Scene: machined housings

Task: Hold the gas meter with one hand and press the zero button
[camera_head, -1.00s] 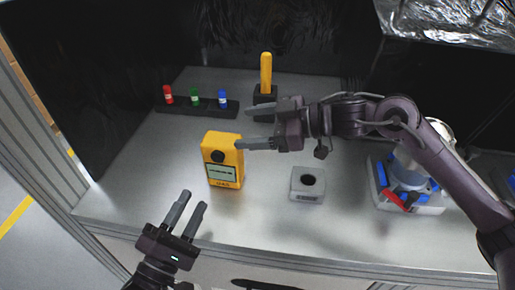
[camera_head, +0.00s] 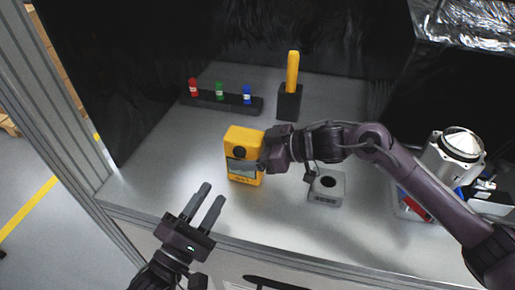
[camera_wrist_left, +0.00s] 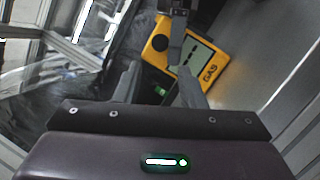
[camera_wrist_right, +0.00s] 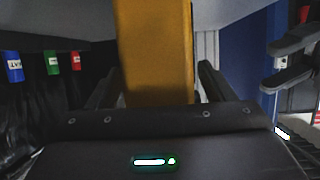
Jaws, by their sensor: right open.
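The yellow gas meter (camera_head: 243,136) stands upright on the bench, with a round black part above a screen; it shows at the top of the left wrist view (camera_wrist_left: 209,84). I cannot tell which part is the zero button. My right gripper (camera_head: 248,160) is at the meter from the right, open, with one finger across the front over part of the screen. In the right wrist view the meter (camera_wrist_right: 155,50) stands between its spread fingers. My left gripper (camera_head: 212,192) is open and empty, in front of the meter and lower in the picture; its fingers (camera_wrist_left: 160,85) point toward it.
A grey block with a round hole (camera_head: 327,190) sits right of the meter, near the right forearm. Behind are a black rack (camera_head: 228,103) with red, green and blue vials and a black holder (camera_head: 289,105) with a yellow bar. A silver-topped device (camera_head: 458,150) stands at right.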

